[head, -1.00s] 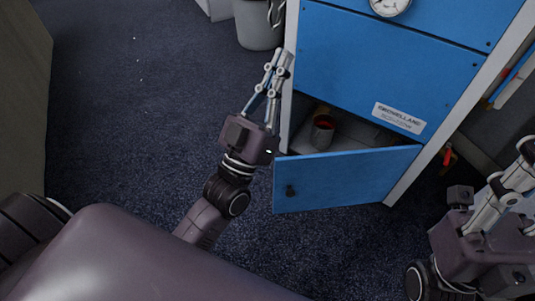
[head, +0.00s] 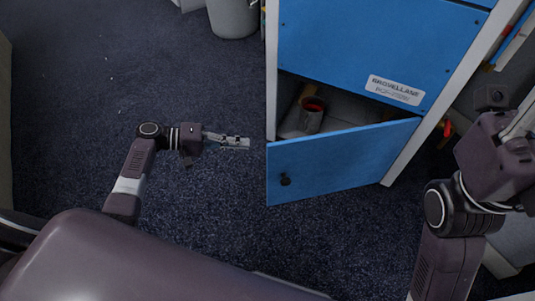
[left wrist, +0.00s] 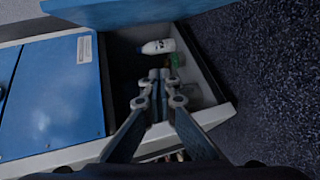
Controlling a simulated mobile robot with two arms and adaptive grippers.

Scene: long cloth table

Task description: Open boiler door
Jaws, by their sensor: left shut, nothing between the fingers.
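The boiler is a blue cabinet (head: 365,45) with white edges and a label plate. Its lower door (head: 340,160) stands partly open, swung out toward me, with a dark round knob (head: 285,180) at its left end. The door also shows at the top of the left wrist view (left wrist: 125,12). My left gripper (head: 240,143) is shut and empty, just left of the door's free edge, apart from it in the head view. My right gripper (head: 518,143) is at the right edge, partly cut off; its fingers are unclear.
Inside the opening is a dark canister with a red top (head: 312,113). The left wrist view shows a white bottle (left wrist: 158,46) and a green one (left wrist: 176,60) inside. A grey bin (head: 233,17) stands behind on dark carpet. Carpet left of the cabinet is clear.

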